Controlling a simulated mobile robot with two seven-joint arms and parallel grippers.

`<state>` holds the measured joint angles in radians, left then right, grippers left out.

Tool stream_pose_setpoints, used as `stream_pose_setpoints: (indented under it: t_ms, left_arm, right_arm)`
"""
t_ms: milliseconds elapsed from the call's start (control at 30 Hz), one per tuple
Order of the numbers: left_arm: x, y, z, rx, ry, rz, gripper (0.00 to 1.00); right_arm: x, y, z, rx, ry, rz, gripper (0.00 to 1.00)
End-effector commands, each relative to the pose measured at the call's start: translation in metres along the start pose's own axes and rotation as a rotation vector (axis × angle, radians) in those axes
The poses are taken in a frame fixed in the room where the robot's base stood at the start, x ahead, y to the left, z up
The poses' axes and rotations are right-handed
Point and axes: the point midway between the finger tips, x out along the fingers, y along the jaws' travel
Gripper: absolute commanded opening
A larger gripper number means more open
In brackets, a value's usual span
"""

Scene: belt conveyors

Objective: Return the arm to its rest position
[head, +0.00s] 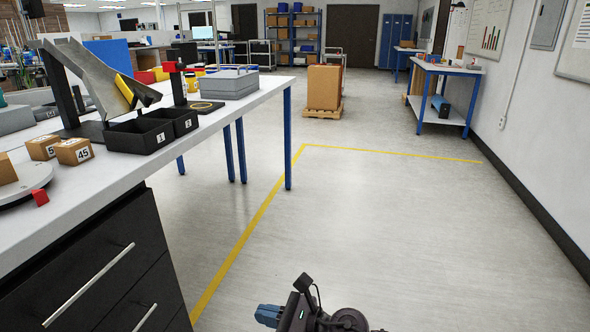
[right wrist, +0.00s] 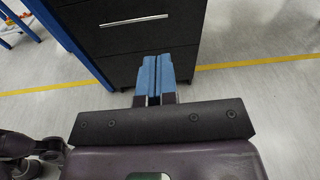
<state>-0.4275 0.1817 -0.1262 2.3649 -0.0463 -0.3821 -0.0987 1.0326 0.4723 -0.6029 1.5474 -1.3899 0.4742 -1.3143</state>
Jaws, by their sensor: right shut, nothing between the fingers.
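My right gripper (head: 268,314) shows at the bottom of the head view, low over the floor and to the right of the workbench. In the right wrist view its two blue fingers (right wrist: 155,78) lie together, shut, with nothing between them. They point toward the dark drawer cabinet under the bench. My left gripper is in neither view.
The white workbench (head: 240,103) stands at left over a black drawer cabinet (head: 105,270). On it are black bins (head: 140,135), numbered boxes (head: 73,151) and a grey chute (head: 95,80). Open floor with a yellow line (head: 245,240) lies right. Stacked cartons (head: 324,87) stand behind.

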Motion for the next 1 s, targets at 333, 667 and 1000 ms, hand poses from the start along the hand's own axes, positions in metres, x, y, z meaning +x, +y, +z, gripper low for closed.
stream_pose_setpoints:
  t_ms: [333,667,1000]
  left_arm:
    - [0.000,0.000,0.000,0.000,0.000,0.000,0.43]
    - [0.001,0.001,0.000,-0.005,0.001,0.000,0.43]
    - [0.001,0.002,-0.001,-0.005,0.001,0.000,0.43]
  right_arm:
    - [-0.059,-0.030,-0.031,0.025,0.080,-0.065,0.00]
    - [-0.105,0.005,-0.053,0.462,-0.050,-0.193,0.00]
    - [-0.195,0.057,-0.085,1.157,-0.261,-0.422,0.00]
